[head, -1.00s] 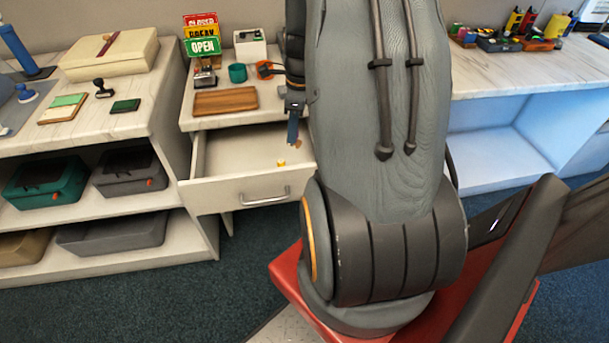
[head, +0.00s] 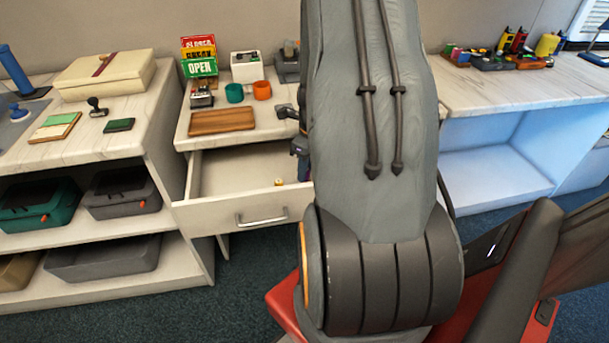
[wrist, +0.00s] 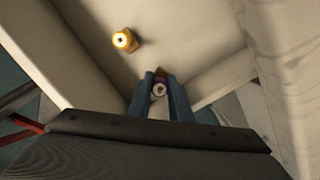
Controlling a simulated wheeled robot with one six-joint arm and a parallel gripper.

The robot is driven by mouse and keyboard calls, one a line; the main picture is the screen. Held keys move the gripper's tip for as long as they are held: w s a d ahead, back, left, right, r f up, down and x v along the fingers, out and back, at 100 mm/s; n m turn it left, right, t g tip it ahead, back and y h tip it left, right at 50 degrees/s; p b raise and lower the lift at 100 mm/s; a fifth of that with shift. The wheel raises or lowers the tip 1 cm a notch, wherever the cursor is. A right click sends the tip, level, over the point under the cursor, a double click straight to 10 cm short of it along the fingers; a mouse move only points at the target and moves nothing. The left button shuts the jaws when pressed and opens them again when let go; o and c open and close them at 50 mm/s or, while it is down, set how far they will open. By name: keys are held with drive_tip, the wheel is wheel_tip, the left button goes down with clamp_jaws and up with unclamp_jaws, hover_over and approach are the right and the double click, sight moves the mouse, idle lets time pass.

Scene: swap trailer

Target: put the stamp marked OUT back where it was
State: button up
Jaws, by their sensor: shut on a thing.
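My gripper (wrist: 160,92) is shut on a small stamp-like object (wrist: 159,89) with a pale, purple-rimmed round top, seen between the blue fingers in the wrist view. An orange-brown part shows just beyond it. No OUT marking can be read. The gripper is over or in the open drawer (head: 262,215), near a drawer wall; whether the held object touches the drawer floor cannot be told. My arm hides most of the gripper there.
A wooden tray (head: 222,121), green cup (head: 234,93), orange cup (head: 262,90) and sign stack (head: 200,66) stand above the drawer. A black-handled stamp (head: 97,107) and green pad (head: 119,125) lie on the left counter. The drawer's left part is clear.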

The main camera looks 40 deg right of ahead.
drive_tip(key=shift+f, duration=0.9)
drive_tip(key=shift+f, duration=0.2)
drive_tip(key=o, duration=0.8)
drive_tip(key=shift+o, duration=0.2)
